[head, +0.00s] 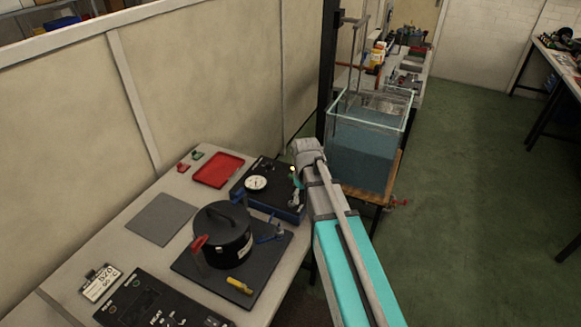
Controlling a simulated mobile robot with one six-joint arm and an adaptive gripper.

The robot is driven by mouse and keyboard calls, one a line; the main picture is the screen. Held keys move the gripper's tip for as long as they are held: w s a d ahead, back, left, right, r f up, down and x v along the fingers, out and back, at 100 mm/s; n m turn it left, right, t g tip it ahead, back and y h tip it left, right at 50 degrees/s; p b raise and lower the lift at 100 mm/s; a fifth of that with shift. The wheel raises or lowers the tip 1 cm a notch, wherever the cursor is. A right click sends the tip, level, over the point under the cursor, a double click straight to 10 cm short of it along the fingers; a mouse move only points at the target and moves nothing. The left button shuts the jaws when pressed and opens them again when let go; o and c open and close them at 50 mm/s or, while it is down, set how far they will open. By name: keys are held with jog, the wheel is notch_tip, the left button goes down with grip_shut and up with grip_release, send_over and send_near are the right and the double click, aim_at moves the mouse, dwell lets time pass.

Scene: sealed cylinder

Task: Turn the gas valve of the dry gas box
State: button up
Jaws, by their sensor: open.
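The dry gas box looks to be the low black and blue box (265,192) on the bench, with a round white dial gauge (256,183) on its top. My arm reaches up from the bottom of the head view and ends just right of this box. My gripper (296,188) shows only small and partly hidden at the box's right end, and it is open. Small green and silver parts are crowded there. I cannot tell which of them is the gas valve, or whether my gripper touches it.
A black lidded pot (222,236) stands on a dark plate left of my arm, with a yellow-handled tool (239,286) in front. A red tray (218,170) lies behind. The green floor at right is open.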

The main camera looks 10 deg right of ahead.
aim_at(291, 176)
jog(key=w+r+n+p, duration=0.2)
jog(key=w+r+p, duration=0.1)
jog(key=w, duration=0.5)
jog(key=w+r+n+p, duration=0.2)
jog(key=w+r+p, duration=0.2)
jog(key=w, duration=0.5)
jog(key=shift+w+a+r+n, duration=0.2)
jog(key=shift+w+r+n, duration=0.15)
jog(key=shift+r, duration=0.3)
jog(key=shift+s+f, duration=0.1)
notch_tip(291, 176, down, 14)
jog(key=b, duration=1.4)
jog(key=shift+r, duration=0.2)
jog(key=shift+c, duration=0.3)
grip_shut()
jog(key=shift+a, duration=0.15)
